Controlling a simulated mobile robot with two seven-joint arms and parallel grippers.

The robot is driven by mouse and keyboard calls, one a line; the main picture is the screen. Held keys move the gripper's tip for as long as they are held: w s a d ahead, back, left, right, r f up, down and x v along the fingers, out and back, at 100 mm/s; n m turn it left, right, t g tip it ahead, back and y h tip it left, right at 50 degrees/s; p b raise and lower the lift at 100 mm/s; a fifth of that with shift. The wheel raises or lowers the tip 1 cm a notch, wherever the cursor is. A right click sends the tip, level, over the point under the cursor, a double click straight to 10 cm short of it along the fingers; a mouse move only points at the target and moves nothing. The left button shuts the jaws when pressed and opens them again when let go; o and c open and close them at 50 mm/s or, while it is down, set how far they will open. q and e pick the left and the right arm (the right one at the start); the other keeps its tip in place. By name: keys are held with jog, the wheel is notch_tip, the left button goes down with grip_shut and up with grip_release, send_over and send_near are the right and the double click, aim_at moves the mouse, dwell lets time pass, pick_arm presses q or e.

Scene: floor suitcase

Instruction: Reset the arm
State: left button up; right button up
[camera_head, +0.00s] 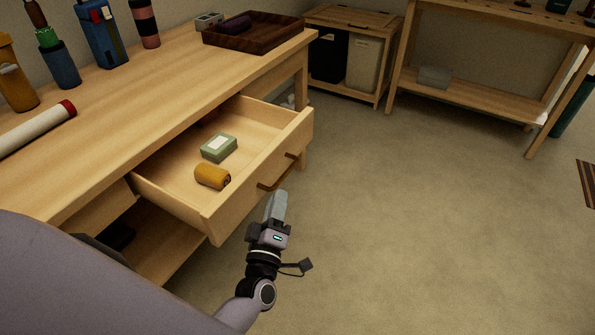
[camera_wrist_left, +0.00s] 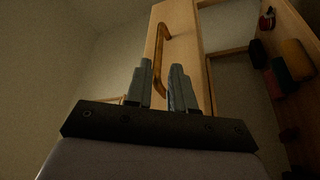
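My left gripper (camera_head: 277,203) is in front of the open drawer (camera_head: 262,165), just below its handle (camera_head: 278,174) in the head view. In the left wrist view its two grey fingers (camera_wrist_left: 162,85) stand apart with nothing between them. My right gripper is in neither view.
The drawer holds a green box (camera_head: 219,148) and a mustard-yellow roll (camera_head: 212,176). The wooden desk (camera_head: 140,110) carries bottles and a dark tray (camera_head: 250,36). A bin cabinet (camera_head: 345,95) and a shelf table (camera_head: 480,100) stand behind.

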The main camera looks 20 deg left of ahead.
pick_arm(q)
jog(key=s+d+f+m+g+h, duration=0.3)
jog(key=s+f+m+g+h, duration=0.15)
jog(key=s+m, duration=0.35)
jog(key=s+d+f+m+g+h, duration=0.3)
jog(key=s+m+g, duration=0.2)
jog(key=s+m, duration=0.4)
notch_tip(320, 180, up, 13)
jog(key=a+p, duration=0.1)
jog(key=p, duration=1.5)
jog(key=shift+s+a, duration=0.2)
jog(key=shift+s, duration=0.25)
